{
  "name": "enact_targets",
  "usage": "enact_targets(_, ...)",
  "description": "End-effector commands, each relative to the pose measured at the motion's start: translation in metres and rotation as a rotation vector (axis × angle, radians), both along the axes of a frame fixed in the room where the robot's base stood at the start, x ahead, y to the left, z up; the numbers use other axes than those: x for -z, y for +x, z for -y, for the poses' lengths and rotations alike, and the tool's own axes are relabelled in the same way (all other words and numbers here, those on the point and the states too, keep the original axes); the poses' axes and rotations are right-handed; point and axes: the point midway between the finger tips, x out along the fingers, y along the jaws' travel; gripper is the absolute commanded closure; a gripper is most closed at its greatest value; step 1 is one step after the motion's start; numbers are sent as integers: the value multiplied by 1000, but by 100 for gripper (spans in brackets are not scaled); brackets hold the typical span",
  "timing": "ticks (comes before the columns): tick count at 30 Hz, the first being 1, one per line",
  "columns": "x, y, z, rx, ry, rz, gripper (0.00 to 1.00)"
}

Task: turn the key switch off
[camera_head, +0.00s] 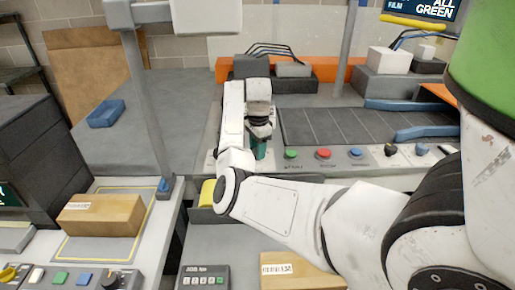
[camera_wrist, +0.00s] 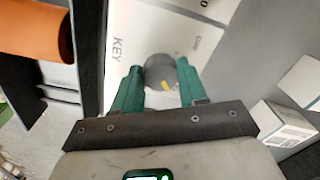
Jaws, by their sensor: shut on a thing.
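The key switch (camera_wrist: 157,64) is a round dark grey knob with a yellow mark, on a white panel lettered KEY. It sits between the two green fingers of my gripper (camera_wrist: 158,74) in the wrist view. The fingers are closed on its sides. The yellow mark lies toward the near side of the knob, slanting. Smaller lettering to the right of the knob is hard to read. In the head view my gripper (camera_head: 259,148) points down at the left end of the button panel (camera_head: 372,157), and it hides the switch there.
Right of my gripper on the panel stand a green button (camera_head: 291,154), a red button (camera_head: 323,154), a blue button (camera_head: 355,153) and a black knob (camera_head: 390,150). A conveyor (camera_head: 340,126) lies behind.

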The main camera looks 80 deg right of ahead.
Motion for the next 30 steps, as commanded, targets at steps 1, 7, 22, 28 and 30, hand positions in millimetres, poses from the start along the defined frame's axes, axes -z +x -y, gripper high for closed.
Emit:
enact_targets(1,0,0,0,0,0,0,74)
enact_targets(7,0,0,0,0,1,-1,88)
enact_targets(22,-5,-1,0,-176,2,-3,89)
enact_targets(28,-6,-2,0,-354,2,-3,89)
enact_targets(30,-6,-2,0,-421,2,-2,89)
